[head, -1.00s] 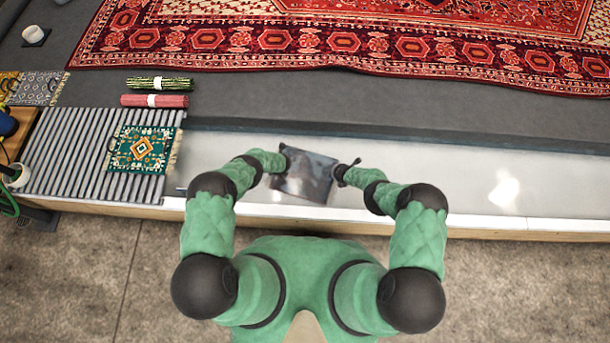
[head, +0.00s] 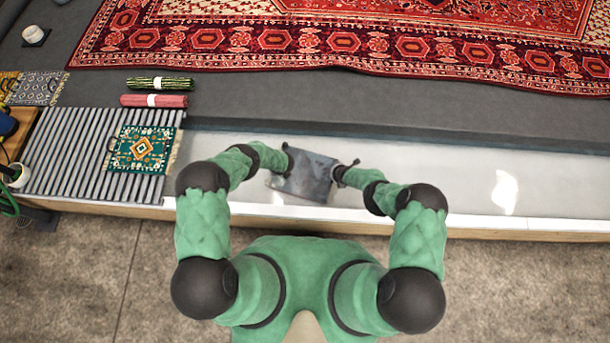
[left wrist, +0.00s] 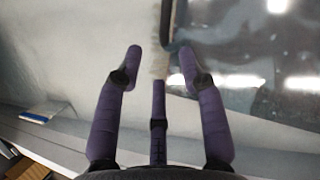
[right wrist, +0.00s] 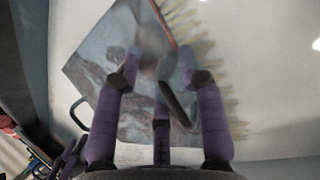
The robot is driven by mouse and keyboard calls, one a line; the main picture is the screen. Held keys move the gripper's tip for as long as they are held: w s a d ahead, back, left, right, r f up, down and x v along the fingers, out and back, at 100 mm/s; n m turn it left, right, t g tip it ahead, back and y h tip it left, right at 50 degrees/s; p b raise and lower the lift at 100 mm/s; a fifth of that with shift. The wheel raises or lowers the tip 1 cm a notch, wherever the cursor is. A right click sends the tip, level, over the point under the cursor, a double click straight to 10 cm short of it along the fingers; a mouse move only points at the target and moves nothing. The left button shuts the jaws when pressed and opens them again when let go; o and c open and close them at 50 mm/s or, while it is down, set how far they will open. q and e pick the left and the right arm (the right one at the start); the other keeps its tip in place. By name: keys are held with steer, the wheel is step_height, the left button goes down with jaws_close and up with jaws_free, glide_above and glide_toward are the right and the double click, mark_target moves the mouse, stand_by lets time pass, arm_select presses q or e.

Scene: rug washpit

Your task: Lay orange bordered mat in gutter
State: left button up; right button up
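A dark grey, mottled mat (head: 305,178) lies tilted over the pale trough in the head view, between my two grippers. In the right wrist view the mat (right wrist: 120,75) shows a thin red-orange edge, a yellowish fringe and a dark loop at its left. My left gripper (left wrist: 160,58) has its fingers apart beside the mat's fringed edge, with a dark loop by its right finger. My right gripper (right wrist: 158,60) has its fingers apart over the mat, with a dark loop between them. I cannot tell whether the mat rests fully on the trough floor.
The pale trough (head: 440,180) is clear to the right. A teal mat with orange motifs (head: 142,150) lies on a ribbed rack (head: 70,150) at the left. Two rolled mats, green (head: 160,83) and red (head: 153,101), lie behind it. A large red rug (head: 350,40) spreads at the back.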

steer(key=shift+v, duration=1)
arm_select(q)
steer(key=v, duration=0.7)
steer(key=shift+r, duration=0.2)
arm_select(e)
steer(key=v, duration=1)
arm_select(q)
steer(key=shift+s, duration=0.1)
